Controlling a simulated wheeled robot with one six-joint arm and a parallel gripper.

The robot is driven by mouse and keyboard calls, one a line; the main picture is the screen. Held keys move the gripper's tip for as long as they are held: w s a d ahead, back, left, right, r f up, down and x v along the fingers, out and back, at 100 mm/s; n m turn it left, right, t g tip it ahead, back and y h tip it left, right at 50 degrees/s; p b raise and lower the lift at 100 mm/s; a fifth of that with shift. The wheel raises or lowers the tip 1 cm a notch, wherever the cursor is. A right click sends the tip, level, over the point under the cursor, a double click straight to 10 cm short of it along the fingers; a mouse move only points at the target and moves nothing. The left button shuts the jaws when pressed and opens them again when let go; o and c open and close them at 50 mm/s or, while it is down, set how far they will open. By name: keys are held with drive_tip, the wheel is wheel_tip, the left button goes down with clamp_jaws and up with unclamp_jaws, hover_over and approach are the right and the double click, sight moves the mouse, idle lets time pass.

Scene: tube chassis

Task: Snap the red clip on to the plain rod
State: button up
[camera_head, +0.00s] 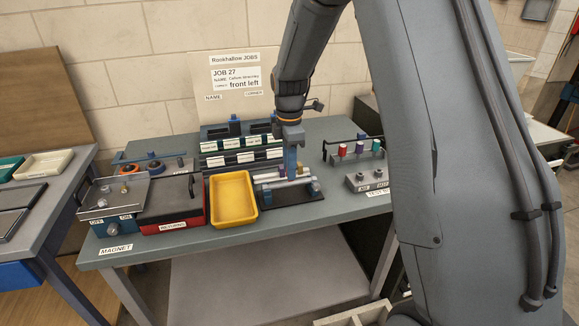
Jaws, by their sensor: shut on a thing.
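My gripper (291,163) points down over a small dark-based stand (311,195) near the middle of the bench. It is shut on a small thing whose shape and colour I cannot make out. The stand carries pale horizontal rods (270,179), one behind the other. Small purple and orange pieces show on the rear one, beside the gripper. I cannot tell which rod is plain, or whether the held thing touches one. I cannot make out a red clip at the gripper. A red piece with a pale top (342,151) stands on the rack at the right.
A yellow tray (233,200) is just left of the stand. Left of it are a red box labelled RETURNS (172,222) and a metal tray (112,196). A labelled rack (240,157) stands behind. A grey button box (367,180) is at the right.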

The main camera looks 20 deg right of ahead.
drive_tip(key=shift+f+b, duration=0.3)
drive_tip(key=shift+f, duration=1.1)
idle(0.4)
drive_tip(key=o, duration=1.1)
drive_tip(key=shift+c, duration=0.2)
wheel_tip(320, 180, up, 7)
drive_tip(key=shift+r+b, duration=0.15)
drive_tip(key=shift+b, duration=0.95)
drive_tip(key=shift+s+r, duration=0.1)
drive_tip(key=shift+r, duration=0.1)
drive_tip(key=s+f+m, duration=0.2)
drive_tip(key=s+m, duration=0.7)
drive_tip(key=s, duration=0.3)
drive_tip(key=s+f+m+t, duration=0.1)
drive_tip(key=s+f+m, duration=0.2)
drive_tip(key=s+m, duration=0.6)
drive_tip(key=s, duration=0.3)
